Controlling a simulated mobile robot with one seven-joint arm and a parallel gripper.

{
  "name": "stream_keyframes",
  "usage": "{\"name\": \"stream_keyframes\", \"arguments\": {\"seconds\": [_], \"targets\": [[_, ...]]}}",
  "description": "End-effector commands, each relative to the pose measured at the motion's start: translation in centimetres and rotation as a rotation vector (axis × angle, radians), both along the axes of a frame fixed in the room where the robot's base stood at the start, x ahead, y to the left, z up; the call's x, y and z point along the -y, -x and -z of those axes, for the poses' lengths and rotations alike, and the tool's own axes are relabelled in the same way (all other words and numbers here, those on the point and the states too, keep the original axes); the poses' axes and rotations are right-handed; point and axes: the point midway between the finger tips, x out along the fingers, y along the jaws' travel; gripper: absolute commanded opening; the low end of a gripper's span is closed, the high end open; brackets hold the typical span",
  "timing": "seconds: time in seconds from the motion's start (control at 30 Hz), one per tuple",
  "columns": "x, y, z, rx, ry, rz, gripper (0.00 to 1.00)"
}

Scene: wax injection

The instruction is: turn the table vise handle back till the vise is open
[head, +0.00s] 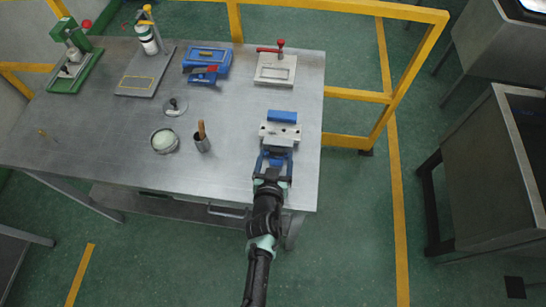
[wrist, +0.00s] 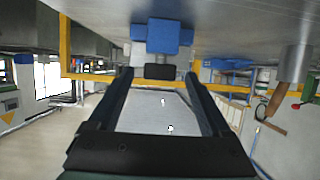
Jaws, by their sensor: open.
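The table vise (head: 281,117) stands near the right end of the metal table, with a blue rear block, pale jaw plates and blue parts at its front. My gripper (head: 273,168) reaches in from the table's front edge and overlaps the vise's front end. In the wrist view the blue vise body (wrist: 162,36) is beyond my fingertips. My gripper (wrist: 158,78) is open there, one finger on each side. A small dark block (wrist: 160,71) shows between the fingertips, below the blue body. I cannot tell whether it is the handle or whether the fingers touch it. The handle is not clear in the head view.
A cup with a brown-handled tool (head: 202,144) and a round bowl (head: 164,141) stand left of the vise. A white fixture with a red knob (head: 276,69) and a blue box (head: 207,60) are farther back. Yellow rails (head: 395,75) border the table's right and back.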

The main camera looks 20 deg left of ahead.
Motion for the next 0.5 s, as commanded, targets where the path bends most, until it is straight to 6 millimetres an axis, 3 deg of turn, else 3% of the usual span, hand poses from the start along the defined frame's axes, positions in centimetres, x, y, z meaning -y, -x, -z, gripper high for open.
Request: {"name": "stream_keyframes", "arguments": {"seconds": [0.5], "targets": [[2.6,8.7,-3.9,0.000,0.001,-0.001,0.82]]}}
